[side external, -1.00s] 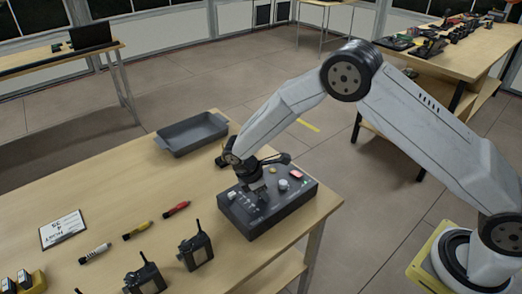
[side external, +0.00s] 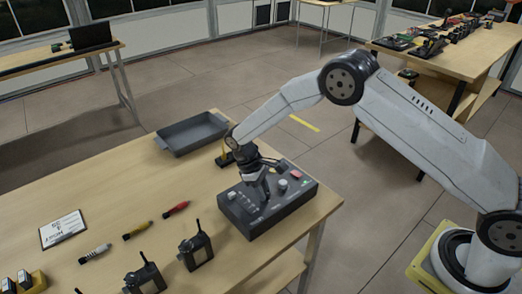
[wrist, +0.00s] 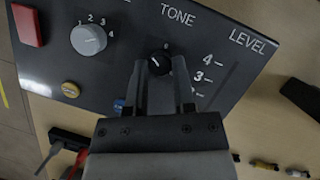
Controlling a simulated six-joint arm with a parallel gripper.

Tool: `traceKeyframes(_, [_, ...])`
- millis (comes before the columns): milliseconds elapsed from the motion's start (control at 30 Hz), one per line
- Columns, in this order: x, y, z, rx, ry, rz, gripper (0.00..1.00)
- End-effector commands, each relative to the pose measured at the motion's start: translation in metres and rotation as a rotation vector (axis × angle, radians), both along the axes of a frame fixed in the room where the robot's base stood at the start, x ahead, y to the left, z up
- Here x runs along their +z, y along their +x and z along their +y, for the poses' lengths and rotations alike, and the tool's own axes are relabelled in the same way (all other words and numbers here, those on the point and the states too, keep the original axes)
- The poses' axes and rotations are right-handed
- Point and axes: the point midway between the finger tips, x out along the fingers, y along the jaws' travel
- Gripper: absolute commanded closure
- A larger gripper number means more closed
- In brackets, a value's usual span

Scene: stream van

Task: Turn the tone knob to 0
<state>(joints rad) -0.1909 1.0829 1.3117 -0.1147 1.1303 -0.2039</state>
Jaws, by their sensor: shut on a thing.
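The dark control box (side external: 285,213) sits near the right edge of the workbench. In the wrist view its panel (wrist: 120,25) carries the labels TONE and LEVEL. The tone knob (wrist: 158,62) is small, round and black with a pale pointer mark, below the TONE label. My gripper (wrist: 160,72) has one finger on each side of this knob and is shut on it. The pointer slants toward the upper left in the picture. One small number shows above the knob; the fingers hide other scale marks. In the side view my gripper (side external: 258,196) reaches down onto the panel.
A grey numbered knob (wrist: 88,40), a red button (wrist: 27,25) and a yellow button (wrist: 70,90) lie close to my fingers. A grey tray (side external: 190,134) stands behind. Radios (side external: 195,250), markers (side external: 138,230) and a sign (side external: 62,230) lie to the left.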

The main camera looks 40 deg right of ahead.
Motion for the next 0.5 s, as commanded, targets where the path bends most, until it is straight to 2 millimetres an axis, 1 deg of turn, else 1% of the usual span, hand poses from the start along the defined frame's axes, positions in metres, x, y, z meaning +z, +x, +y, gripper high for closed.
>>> traceKeyframes(500, [0.0016,0.0021,-0.0041,-0.495,0.001,-0.003,1.00])
